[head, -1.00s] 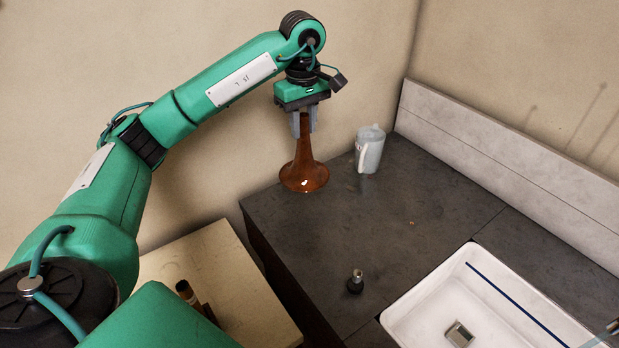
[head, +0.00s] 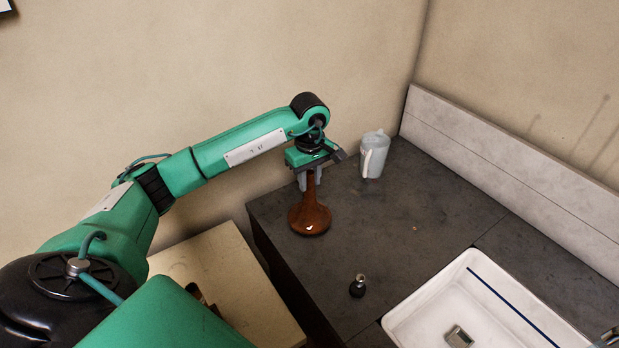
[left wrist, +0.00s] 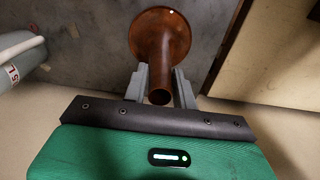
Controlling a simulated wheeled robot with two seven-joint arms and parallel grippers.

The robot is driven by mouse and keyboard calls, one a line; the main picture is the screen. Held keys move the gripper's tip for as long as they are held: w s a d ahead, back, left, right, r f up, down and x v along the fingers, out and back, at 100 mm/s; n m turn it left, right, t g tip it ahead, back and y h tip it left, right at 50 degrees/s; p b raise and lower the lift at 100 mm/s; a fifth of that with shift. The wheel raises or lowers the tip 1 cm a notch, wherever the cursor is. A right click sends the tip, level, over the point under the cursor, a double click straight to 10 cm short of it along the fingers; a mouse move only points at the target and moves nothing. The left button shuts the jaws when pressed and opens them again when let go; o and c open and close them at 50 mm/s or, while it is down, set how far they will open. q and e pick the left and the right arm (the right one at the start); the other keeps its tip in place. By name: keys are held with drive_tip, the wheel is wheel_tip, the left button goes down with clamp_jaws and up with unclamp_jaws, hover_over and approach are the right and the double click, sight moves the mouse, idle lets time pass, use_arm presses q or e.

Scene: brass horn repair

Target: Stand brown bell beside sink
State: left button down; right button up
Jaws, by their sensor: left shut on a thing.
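The brown bell (head: 311,216) is upright with its flared end down, at the left part of the dark counter (head: 420,215). I cannot tell for sure whether its rim touches the counter. My left gripper (head: 310,181) points down and is shut on the bell's narrow neck. In the left wrist view the bell (left wrist: 160,40) runs away from between the fingers (left wrist: 160,92), flare at the far end. The white sink (head: 450,297) is set in the counter at the lower right, apart from the bell. My right gripper is not in view.
A pale jug (head: 374,155) stands behind and right of the bell. A small dark bottle (head: 357,286) stands between the bell and the sink. A pale lower table (head: 225,270) lies left of the counter. The counter's middle is clear.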

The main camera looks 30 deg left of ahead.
use_arm(q)
drive_tip(key=shift+f, duration=0.45)
